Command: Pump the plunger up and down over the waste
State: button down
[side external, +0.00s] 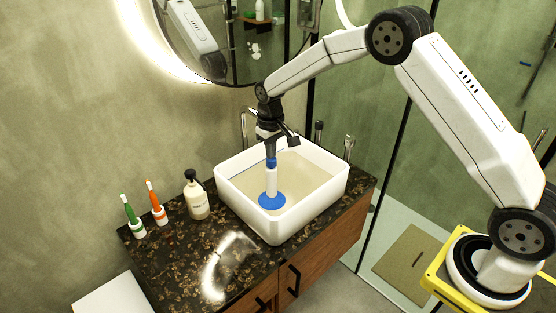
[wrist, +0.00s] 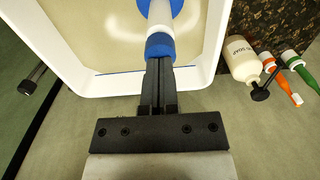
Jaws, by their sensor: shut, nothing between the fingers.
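The plunger stands upright in the white sink (side external: 230,190), with a blue cup (side external: 272,201), a white handle (side external: 271,181) and a blue top end. My gripper (side external: 270,153) points down at the blue top end. In the wrist view my gripper (wrist: 158,62) has its two fingers closed together, with the tips touching or just beside the plunger's blue end (wrist: 160,46). No part of the handle shows between the fingers. The waste is not visible; the cup may cover it.
A soap bottle (side external: 197,199) with a black pump stands left of the sink on the dark counter (side external: 180,270). Taps rise behind the sink. The counter's front is clear.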

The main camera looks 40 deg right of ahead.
jog(key=shift+r, duration=2)
jog(key=shift+f, duration=0.1)
jog(key=shift+f, duration=1.95)
jog(key=shift+r, duration=2.05)
jog(key=shift+f, duration=0.25)
